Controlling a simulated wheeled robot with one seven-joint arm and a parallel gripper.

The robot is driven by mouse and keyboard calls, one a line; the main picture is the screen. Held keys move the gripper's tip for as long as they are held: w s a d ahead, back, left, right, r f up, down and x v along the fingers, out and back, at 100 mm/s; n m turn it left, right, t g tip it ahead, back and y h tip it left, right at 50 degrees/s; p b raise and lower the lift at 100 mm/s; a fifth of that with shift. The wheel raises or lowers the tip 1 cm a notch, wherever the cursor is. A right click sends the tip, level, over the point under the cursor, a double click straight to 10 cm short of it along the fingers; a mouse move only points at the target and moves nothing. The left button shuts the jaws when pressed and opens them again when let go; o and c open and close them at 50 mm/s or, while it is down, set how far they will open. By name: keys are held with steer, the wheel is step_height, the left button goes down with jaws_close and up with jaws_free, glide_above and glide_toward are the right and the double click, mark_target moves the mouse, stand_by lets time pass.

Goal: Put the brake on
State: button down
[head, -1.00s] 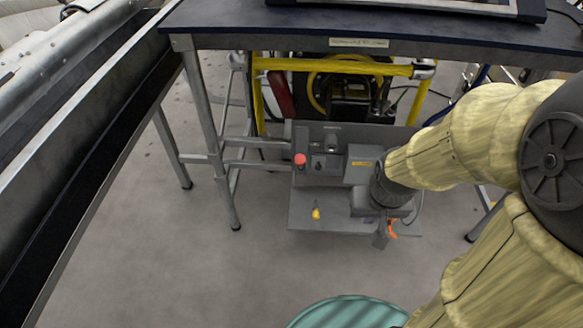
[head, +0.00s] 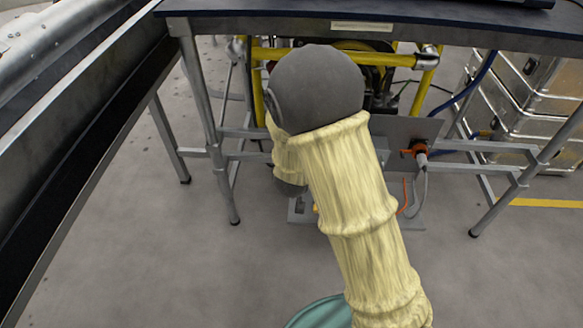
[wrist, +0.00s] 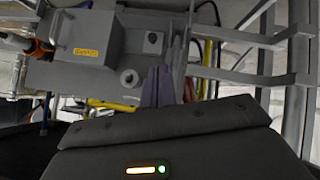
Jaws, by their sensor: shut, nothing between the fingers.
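A grey control panel (head: 408,130) stands under the table, mostly hidden behind my arm in the head view. A small yellow-tipped part (head: 316,209) shows low beside my arm; I cannot tell whether it is the brake. In the wrist view the panel (wrist: 62,75) carries a grey box (wrist: 105,35) with a yellow label, a round pale knob (wrist: 129,78) and a small dark switch (wrist: 152,39). My gripper (wrist: 158,70) is shut and empty, its fingers pointing at the panel just right of the knob. I cannot tell whether they touch. My gripper is hidden in the head view.
An orange-collared plug (head: 418,152) with a grey cable sits at the panel's right. Table legs (head: 205,130) and yellow tubing (head: 400,59) frame the space. Metal cases (head: 530,85) stand at right, a green round top (head: 318,312) in front. The floor at left is clear.

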steer(key=s+a+f+n+t+h+b, duration=0.1)
steer(key=a+f+n+t+h+b, duration=0.15)
steer(key=a+f+t+h, duration=0.3)
steer(key=s+a+r+n+t+h, duration=0.1)
steer(key=s+a+n+t+h, duration=0.2)
steer(key=s, duration=0.7)
steer(key=shift+s+a+t+h+b, duration=0.2)
steer(key=shift+a+t+h+b, duration=0.25)
steer(key=shift+a+t+h, duration=0.55)
steer(key=shift+w+r+n, duration=0.1)
steer(key=shift+r+n, duration=0.05)
steer(key=shift+n, duration=0.1)
steer(key=b+x, duration=0.5)
steer(key=x, duration=0.9)
steer(key=shift+d+g, duration=0.1)
steer(key=shift+g, duration=0.15)
